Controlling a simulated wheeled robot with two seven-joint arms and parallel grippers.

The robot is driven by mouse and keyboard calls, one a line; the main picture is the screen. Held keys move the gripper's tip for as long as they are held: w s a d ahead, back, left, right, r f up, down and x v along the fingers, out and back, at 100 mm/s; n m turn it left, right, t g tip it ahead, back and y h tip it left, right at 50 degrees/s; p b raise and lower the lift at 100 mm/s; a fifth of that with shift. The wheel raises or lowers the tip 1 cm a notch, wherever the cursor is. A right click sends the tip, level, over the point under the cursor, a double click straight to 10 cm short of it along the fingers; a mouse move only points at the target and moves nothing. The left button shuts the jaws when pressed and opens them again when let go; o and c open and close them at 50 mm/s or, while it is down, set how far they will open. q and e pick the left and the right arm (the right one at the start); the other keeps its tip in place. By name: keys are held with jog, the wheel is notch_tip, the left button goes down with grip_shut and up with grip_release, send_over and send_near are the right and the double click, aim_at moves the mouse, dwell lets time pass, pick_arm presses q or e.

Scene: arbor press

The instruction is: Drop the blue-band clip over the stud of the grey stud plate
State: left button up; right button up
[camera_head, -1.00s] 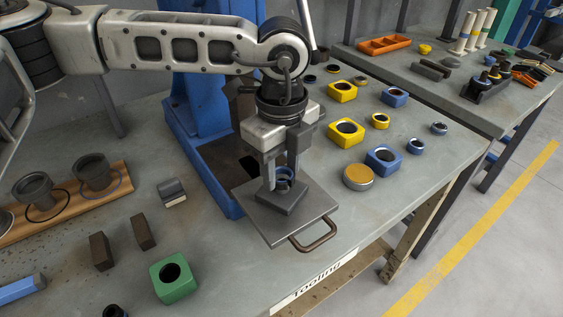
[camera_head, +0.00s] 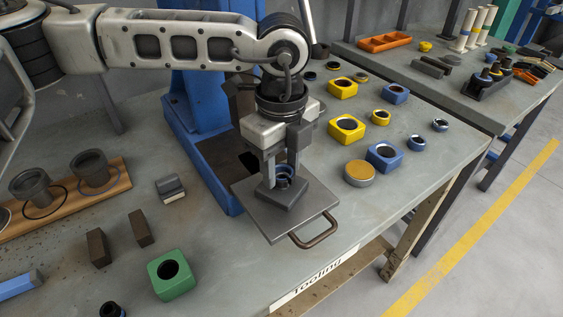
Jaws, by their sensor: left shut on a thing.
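The grey stud plate (camera_head: 270,218) is a square plate with a raised dark block (camera_head: 283,194) and a handle (camera_head: 315,233) at its front right. It sits at the foot of the blue press. My left gripper (camera_head: 283,172) points down over the block and is shut on the blue-band clip (camera_head: 285,180), a dark ring with a blue band. The clip is right at the top of the block. The stud is hidden by the clip and fingers, so I cannot tell how far the clip is around it. My right gripper is not in view.
The blue press column (camera_head: 195,120) stands behind the plate. Yellow blocks (camera_head: 346,131), a blue block (camera_head: 384,157) and a gold-topped disc (camera_head: 359,173) lie to the right. A green block (camera_head: 171,276) is at front left.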

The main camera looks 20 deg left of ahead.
pick_arm(q)
jog(key=shift+f, duration=0.2)
dwell(0.5)
jog(key=o, duration=1)
